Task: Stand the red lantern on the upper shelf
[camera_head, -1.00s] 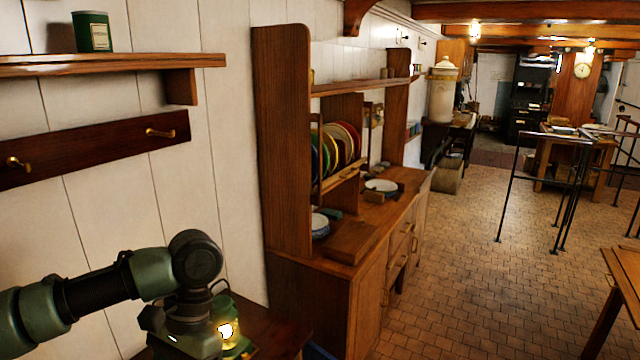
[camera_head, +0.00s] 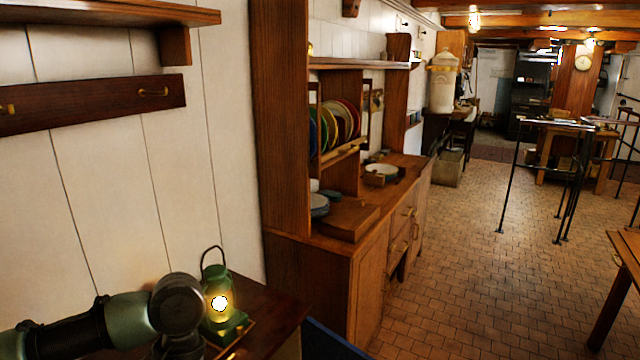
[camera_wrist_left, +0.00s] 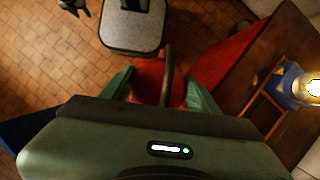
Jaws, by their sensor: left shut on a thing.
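In the left wrist view, my left gripper (camera_wrist_left: 160,92) is shut on a red thing with a dark bar or handle, which I take to be the red lantern (camera_wrist_left: 148,72). Most of it is hidden by the gripper body, so its tilt is unclear. In the head view, my left arm reaches in at the lower left and its gripper is out of sight below the edge. A wall shelf (camera_head: 100,14) crosses the upper left, above a dark peg rail (camera_head: 90,104). A small part of what seems to be my right gripper (camera_wrist_left: 74,5) shows at the wrist view's top edge.
A lit green lantern (camera_head: 217,290) stands on a dark wooden top (camera_head: 272,306), close beside my arm. A lit lantern with a blue base (camera_wrist_left: 292,80) shows in the wrist view. A wooden dresser (camera_head: 278,130) with plates stands to the right. The tiled floor (camera_head: 470,270) has open room.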

